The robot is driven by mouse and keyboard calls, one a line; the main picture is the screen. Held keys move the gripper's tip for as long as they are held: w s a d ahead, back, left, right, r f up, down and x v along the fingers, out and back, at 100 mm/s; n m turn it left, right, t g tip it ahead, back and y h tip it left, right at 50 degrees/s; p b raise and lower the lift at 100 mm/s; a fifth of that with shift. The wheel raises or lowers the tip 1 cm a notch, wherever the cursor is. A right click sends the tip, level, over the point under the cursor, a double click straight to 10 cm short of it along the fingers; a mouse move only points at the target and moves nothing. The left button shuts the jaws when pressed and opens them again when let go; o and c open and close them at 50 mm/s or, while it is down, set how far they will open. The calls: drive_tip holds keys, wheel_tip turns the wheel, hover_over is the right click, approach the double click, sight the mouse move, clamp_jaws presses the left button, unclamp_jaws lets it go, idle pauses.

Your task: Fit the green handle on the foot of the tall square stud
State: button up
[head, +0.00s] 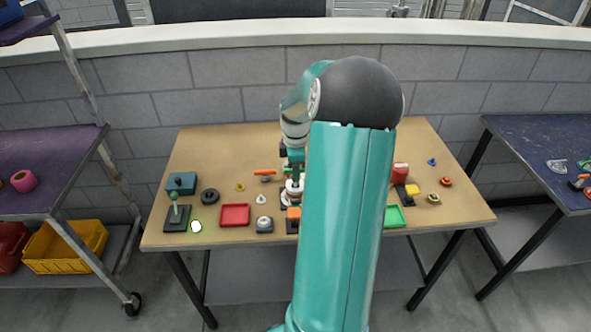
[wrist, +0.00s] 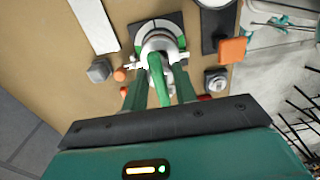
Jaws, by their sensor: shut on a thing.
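In the wrist view my gripper (wrist: 159,78) is shut on the green handle (wrist: 157,72), a curved bright green piece between its two dark fingers. The handle's far end lies over a round grey-white fitting (wrist: 160,40) on a dark base. I cannot tell whether the handle touches the fitting or sits in it. In the head view my gripper (head: 294,172) is low over the middle of the table, partly hidden by my arm. I cannot make out the tall square stud or its foot for sure; the fingers and handle hide part of the fitting.
The wooden table (head: 220,150) holds a red tray (head: 235,215), a black ring (head: 210,196), a dark plate with a green post (head: 175,212) and a green tray (head: 394,216). An orange block (wrist: 232,50) is close right of the fitting. The back left is clear.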

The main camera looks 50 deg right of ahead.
drive_tip(key=shift+f, duration=1.55)
idle(1.5)
drive_tip(key=o, duration=1.4)
drive_tip(key=shift+o, duration=0.2)
drive_tip(key=shift+r, duration=3.75)
